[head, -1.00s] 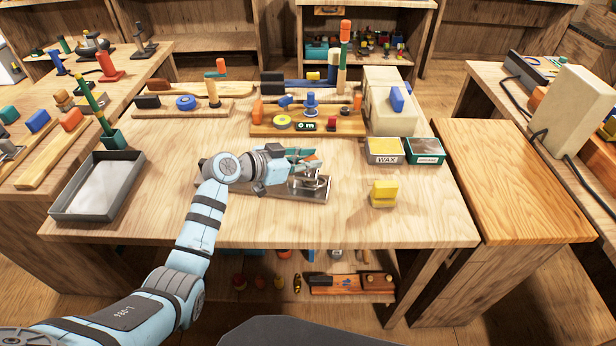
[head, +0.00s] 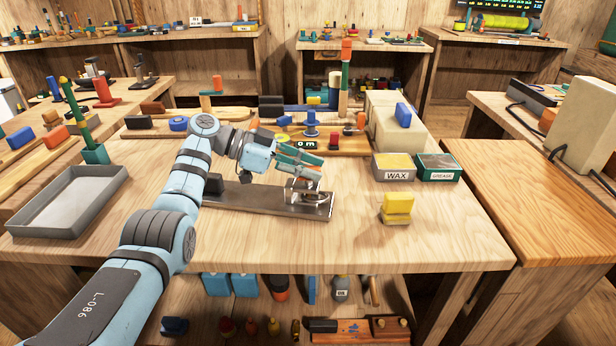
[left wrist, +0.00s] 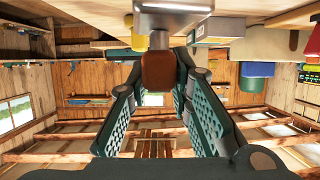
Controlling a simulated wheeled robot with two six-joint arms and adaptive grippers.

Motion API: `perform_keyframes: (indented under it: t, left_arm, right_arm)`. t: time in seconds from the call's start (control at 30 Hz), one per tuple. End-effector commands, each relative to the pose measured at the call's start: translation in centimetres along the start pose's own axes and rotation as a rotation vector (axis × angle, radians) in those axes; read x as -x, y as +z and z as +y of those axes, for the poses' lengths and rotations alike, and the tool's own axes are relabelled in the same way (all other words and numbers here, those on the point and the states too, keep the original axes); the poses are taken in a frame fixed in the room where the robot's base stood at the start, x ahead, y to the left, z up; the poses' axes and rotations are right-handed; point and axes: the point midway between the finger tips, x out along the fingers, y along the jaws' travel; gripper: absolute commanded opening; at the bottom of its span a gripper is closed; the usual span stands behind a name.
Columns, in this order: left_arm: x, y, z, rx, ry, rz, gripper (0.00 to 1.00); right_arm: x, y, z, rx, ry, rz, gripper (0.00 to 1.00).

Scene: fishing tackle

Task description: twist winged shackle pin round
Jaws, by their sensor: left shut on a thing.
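A metal shackle (head: 304,192) stands on the right end of a long steel base plate (head: 262,202) on the middle bench. My left gripper (head: 314,164) reaches in from the left just above the shackle, its teal fingers shut on the winged pin's reddish-brown head (head: 320,168). In the left wrist view, this brown head (left wrist: 158,68) sits between the fingers, with a bright metal part (left wrist: 158,40) beyond it. The fingers partly hide the pin in the head view, so its wings and exact turn cannot be made out. My right gripper is not in view.
A yellow block (head: 398,206) lies right of the plate. A wax tin (head: 397,168) and a grease tin (head: 438,168) stand behind it. A grey tray (head: 68,202) is at the left. Wooden tool racks line the bench's back. The bench front is clear.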

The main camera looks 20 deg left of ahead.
Motion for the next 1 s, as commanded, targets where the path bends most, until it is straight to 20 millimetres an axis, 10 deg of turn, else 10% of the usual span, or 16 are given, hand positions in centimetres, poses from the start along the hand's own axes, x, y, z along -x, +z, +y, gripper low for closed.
perform_keyframes:
  t: [0.37,0.4,0.53,1.0]
  left_arm:
    - [-0.1,0.3,0.1,0.004,0.008,-0.006,0.00]
    - [-0.1,0.3,0.1,0.004,0.008,-0.006,0.21]
    - [-0.1,0.2,0.1,0.003,0.007,-0.004,0.40]
    - [2.9,0.1,-0.1,0.002,0.001,-0.003,0.40]
  right_arm:
    - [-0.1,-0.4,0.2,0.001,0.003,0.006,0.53]
    - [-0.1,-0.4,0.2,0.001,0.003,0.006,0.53]
    - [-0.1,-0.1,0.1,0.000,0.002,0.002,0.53]
    - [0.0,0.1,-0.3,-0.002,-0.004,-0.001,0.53]
